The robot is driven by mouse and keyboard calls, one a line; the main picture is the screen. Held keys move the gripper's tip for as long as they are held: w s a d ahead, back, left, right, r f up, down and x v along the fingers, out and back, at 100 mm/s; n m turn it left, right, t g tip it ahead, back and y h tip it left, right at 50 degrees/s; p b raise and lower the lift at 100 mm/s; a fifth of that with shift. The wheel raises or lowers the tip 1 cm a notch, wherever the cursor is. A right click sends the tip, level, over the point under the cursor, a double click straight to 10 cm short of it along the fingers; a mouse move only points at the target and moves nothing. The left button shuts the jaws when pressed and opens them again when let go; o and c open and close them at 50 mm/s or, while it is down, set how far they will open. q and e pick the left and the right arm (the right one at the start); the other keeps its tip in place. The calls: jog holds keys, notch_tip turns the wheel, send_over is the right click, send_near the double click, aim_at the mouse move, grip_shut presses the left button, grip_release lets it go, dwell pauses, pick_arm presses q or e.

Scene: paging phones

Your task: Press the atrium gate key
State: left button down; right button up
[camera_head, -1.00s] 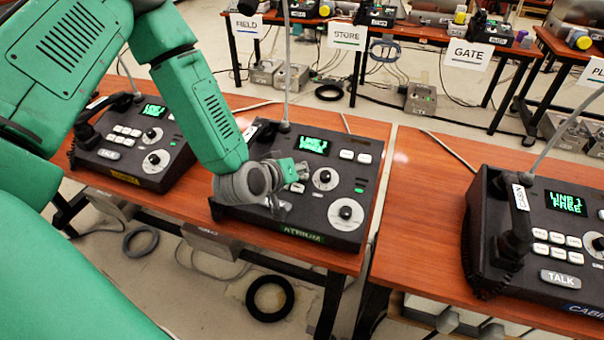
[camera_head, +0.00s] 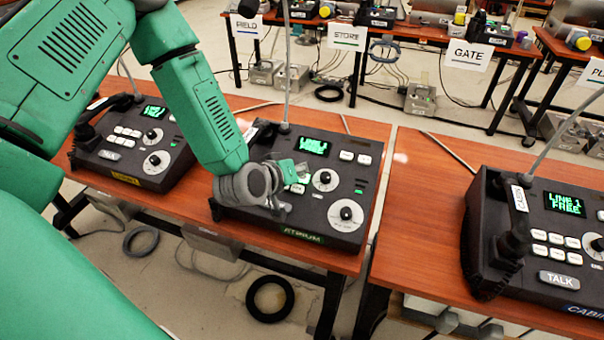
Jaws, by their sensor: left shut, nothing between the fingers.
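The atrium phone (camera_head: 312,226) is a dark console on the wooden table in the middle, with a green ATRIUM label (camera_head: 303,237) on its front edge. It has a lit green screen (camera_head: 313,146), two round dials and several pale keys (camera_head: 355,157). My left gripper (camera_head: 282,188) is shut and empty, low over the left part of this console. It hides the handset and most of the keys there. I cannot tell whether its tip touches a key. The key labels are too small to read. My right gripper is not in view.
Another phone (camera_head: 150,182) with a yellow label stands to the left. The cabin phone (camera_head: 548,262) stands on the right table (camera_head: 425,225). A thin grey stalk (camera_head: 286,75) rises behind the atrium phone. Signs for FIELD, STORE and GATE (camera_head: 470,54) hang on tables behind.

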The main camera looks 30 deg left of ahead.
aim_at(298, 184)
pick_arm(q)
jog(key=r+p, duration=0.2)
jog(key=r, duration=0.1)
jog(key=s+r+p, duration=0.1)
jog(key=r+p, duration=0.2)
jog(key=shift+s+d, duration=0.15)
jog(key=shift+s, duration=0.05)
jog(key=shift+f, duration=0.1)
dwell(0.3)
jog(key=s+d+f+m+g+h, duration=0.1)
jog(key=s+d+f+m+g, duration=0.15)
jog(key=s+f, duration=0.35)
jog(key=s+d+f+m+g, duration=0.1)
jog(key=s+f+g, duration=0.2)
jog(key=s+f, duration=0.3)
jog(key=s+a+f+m+g+y, duration=0.1)
jog(key=s+f+m+g, duration=0.15)
jog(key=s, duration=0.75)
jog(key=s+f+m+g, duration=0.1)
jog(key=s+g, duration=0.3)
jog(key=s, duration=0.5)
notch_tip(298, 184, down, 7)
jog(key=w+m+b, duration=0.1)
jog(key=w+b, duration=0.1)
jog(key=b, duration=0.6)
jog(key=shift+d+t, duration=0.3)
jog(key=shift+d, duration=0.05)
